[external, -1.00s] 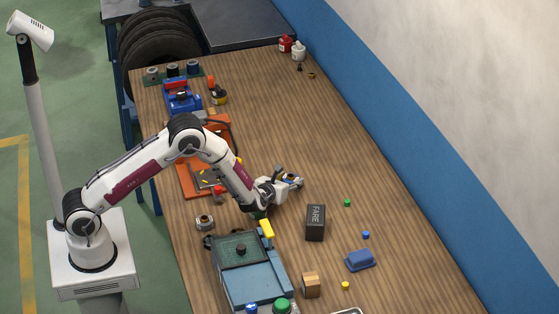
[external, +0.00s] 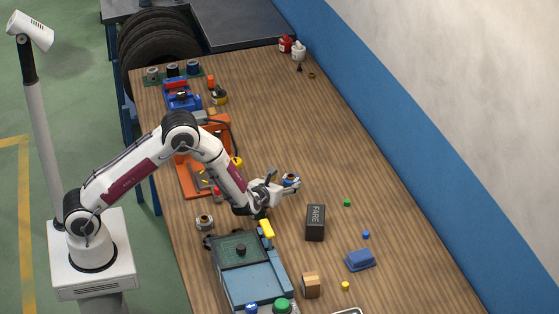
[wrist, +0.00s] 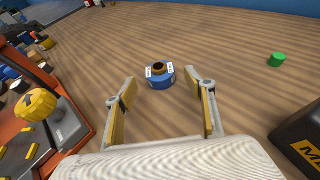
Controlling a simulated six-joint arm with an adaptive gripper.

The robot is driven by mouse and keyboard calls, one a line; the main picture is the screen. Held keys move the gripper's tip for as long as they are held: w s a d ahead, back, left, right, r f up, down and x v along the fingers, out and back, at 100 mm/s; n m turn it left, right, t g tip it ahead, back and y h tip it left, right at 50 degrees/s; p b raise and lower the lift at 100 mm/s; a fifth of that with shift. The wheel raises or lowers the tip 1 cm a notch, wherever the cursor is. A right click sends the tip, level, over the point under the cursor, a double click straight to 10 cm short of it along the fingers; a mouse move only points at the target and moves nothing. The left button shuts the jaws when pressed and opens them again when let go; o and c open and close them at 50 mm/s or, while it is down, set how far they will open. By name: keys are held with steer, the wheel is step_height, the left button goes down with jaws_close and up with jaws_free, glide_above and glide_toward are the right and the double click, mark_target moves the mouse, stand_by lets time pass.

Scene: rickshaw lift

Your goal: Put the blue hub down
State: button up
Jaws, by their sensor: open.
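The blue hub (wrist: 160,78) stands upright on the wooden table, with a brown opening on top and white labels on its side. It also shows in the external view (external: 291,180), partly covered by my gripper. My gripper (wrist: 165,92) is open, its two yellow-lined fingers spread wide to either side of the near space. The hub lies just ahead of the fingertips, between their lines, and nothing is held. In the external view my gripper (external: 282,188) is low over the table beside the hub.
A black FARE box (external: 315,222) stands to the right of my gripper. An orange frame with a yellow knob (wrist: 36,104) is at left in the wrist view. A green cap (wrist: 277,60) lies at right. A blue-grey tray (external: 252,280) is nearer the front. The table beyond the hub is clear.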

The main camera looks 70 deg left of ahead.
steer(key=shift+v, duration=3.8)
